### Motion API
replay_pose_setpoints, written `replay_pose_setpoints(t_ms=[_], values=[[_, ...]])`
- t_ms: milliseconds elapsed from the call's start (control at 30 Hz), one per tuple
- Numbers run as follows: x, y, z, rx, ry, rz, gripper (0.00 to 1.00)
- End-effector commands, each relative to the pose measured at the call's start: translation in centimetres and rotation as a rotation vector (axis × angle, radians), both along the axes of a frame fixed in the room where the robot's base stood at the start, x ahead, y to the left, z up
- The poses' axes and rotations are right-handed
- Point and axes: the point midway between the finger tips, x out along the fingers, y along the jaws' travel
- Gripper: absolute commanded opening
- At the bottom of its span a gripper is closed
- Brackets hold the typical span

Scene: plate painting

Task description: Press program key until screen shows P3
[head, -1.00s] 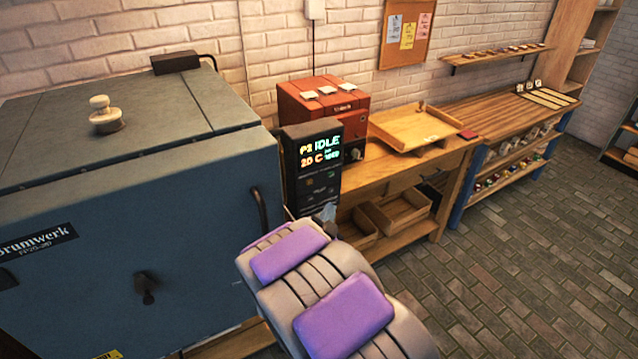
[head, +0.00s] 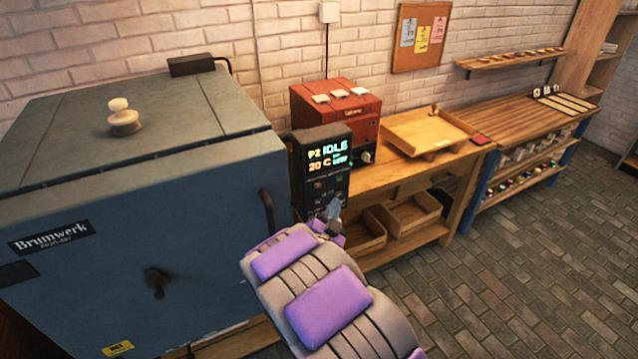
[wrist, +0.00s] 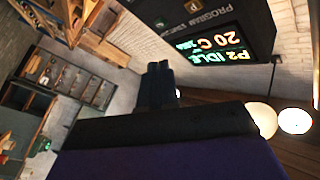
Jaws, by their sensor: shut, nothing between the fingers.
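The control panel (head: 309,192) is a dark box at the right front edge of the blue kiln. Its screen (head: 329,154) reads P2 IDLE and 20 C. The screen also shows, tilted and nearly upside down, in the wrist view (wrist: 217,45). Below the screen are small keys with icons, too small to read in the head view. In the wrist view a key marked P (wrist: 193,6) sits beside the lettering PROGRAM. My gripper (head: 333,208) is shut and empty, in front of the panel's lower part. I cannot tell whether it touches a key.
The blue kiln (head: 95,290) fills the left side, with a dark handle beside the panel. A red machine (head: 362,128) and a wooden tray (head: 420,130) stand on a wooden bench behind the panel. The brick floor at the right is clear.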

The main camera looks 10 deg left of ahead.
Motion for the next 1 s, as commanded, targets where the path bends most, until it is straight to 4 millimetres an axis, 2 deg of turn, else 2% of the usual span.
replay_pose_setpoints(t_ms=[200,400,1000], values=[[2.4,2.0,0.1,-0.001,0.002,0.001,0.0],[3.9,3.0,-0.1,-0.002,0.003,0.002,0.0],[4.5,3.5,-0.1,-0.002,0.001,0.002,0.0]])
